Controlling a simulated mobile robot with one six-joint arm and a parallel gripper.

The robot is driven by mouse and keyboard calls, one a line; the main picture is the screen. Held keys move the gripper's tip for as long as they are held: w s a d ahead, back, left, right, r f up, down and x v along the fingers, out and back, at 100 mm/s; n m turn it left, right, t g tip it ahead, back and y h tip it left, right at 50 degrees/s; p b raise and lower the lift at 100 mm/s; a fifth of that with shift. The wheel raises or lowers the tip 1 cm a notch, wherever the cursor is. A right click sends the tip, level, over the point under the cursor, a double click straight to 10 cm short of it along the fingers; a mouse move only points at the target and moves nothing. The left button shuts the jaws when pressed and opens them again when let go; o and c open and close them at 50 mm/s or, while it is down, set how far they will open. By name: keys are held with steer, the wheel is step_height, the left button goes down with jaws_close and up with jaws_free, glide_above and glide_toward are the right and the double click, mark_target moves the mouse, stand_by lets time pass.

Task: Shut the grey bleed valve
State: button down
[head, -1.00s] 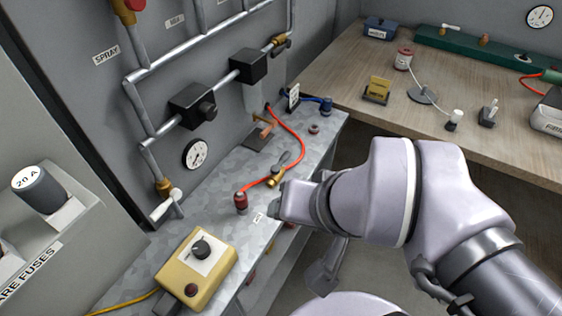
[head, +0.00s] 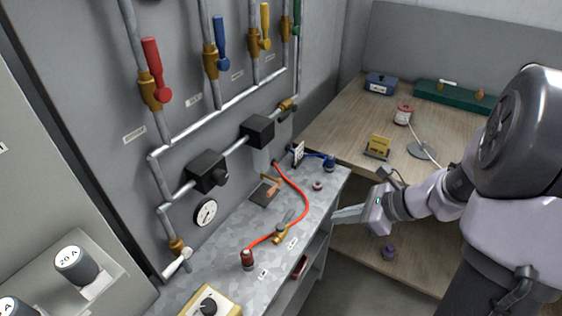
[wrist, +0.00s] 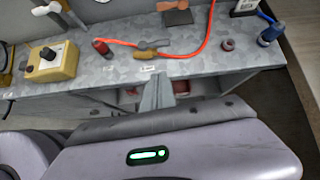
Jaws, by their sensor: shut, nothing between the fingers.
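A small brass valve with a grey lever (head: 283,229) lies on the metal bench in the red hose's line; it also shows in the wrist view (wrist: 151,45). A second brass valve (head: 287,105) with a dark handle sits at the pipe's far end on the wall. I cannot read a label naming either as the bleed valve. My gripper (head: 338,216) is shut and empty, off the bench's front edge, right of the grey-levered valve and apart from it. In the wrist view, my fingers (wrist: 158,92) point at the bench front below that valve.
The metal bench (head: 228,242) carries a red fitting (head: 248,259), a yellow control box (head: 211,303) and a blue fitting (head: 329,164). Several coloured-lever valves, including a red one (head: 155,75), hang on the wall pipes. A wooden table (head: 345,110) stands behind.

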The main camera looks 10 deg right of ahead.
mark_target(286, 220)
steer(key=shift+w+d+f+m, duration=0.15)
steer(key=shift+d+f+m, duration=0.25)
steer(key=shift+d+m, duration=0.15)
steer(key=b+x, duration=0.1)
steer(key=x, duration=0.3)
steer(key=w+r+b+x, duration=0.1)
steer(key=b+x, duration=0.1)
steer(key=x, duration=0.2)
steer(key=b+x, duration=0.2)
steer(key=x, duration=0.2)
steer(key=shift+w+a+r, duration=0.15)
steer(key=shift+w+a, duration=0.15)
steer(key=shift+a, duration=0.2)
steer(key=shift+w+a+r, duration=0.1)
steer(key=shift+w+a, duration=0.15)
steer(key=shift+w, duration=0.05)
